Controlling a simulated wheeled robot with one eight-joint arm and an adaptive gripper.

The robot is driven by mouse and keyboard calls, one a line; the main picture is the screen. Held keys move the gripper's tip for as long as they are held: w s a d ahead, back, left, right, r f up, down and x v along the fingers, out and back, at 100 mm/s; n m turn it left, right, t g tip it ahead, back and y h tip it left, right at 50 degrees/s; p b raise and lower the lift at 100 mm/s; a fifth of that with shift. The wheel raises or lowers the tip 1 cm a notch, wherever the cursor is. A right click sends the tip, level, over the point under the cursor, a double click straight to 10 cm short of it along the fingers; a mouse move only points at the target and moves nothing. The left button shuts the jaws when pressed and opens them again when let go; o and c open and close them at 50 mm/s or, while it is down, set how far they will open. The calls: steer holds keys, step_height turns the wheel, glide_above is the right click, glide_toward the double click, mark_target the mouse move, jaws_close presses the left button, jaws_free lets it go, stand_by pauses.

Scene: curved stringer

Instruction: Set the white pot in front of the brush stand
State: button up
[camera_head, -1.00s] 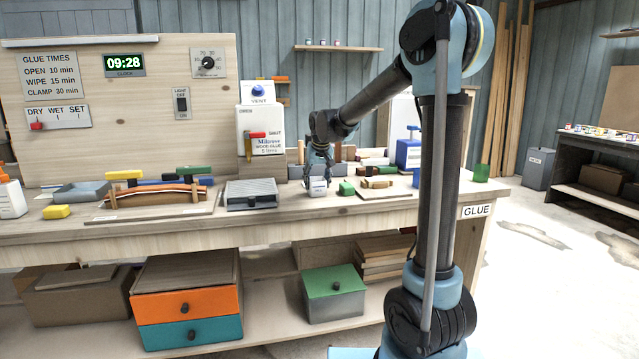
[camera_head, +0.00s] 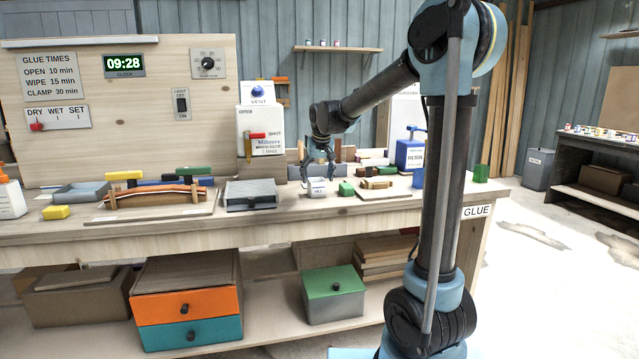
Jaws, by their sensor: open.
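The small white pot (camera_head: 317,188) with a dark label stands upright on the bench top, right of the grey ribbed box. My gripper (camera_head: 319,178) points down just above and behind the pot, fingers spread and empty. Its fingertips look close to the pot's rim; whether they touch it I cannot tell. The brush stand I cannot pick out for sure; wooden blocks (camera_head: 347,153) behind my gripper are partly hidden by it.
The grey ribbed box (camera_head: 251,194) is to the left. Bare bench lies in front.

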steer(key=v, duration=0.9)
steer(key=s+d+f, duration=0.4)
steer(key=s+d, duration=0.6)
steer(key=s+d+f+m, duration=0.1)
steer(key=s+d+f, duration=0.3)
steer(key=s+f, duration=0.3)
steer(key=s+d+f+m+g, duration=0.1)
steer(key=s+d+f, duration=0.4)
steer(key=s, duration=0.6)
steer(key=s+d+f+m+g+h, duration=0.1)
steer(key=s+d+f, duration=0.4)
steer(key=s+f, duration=0.4)
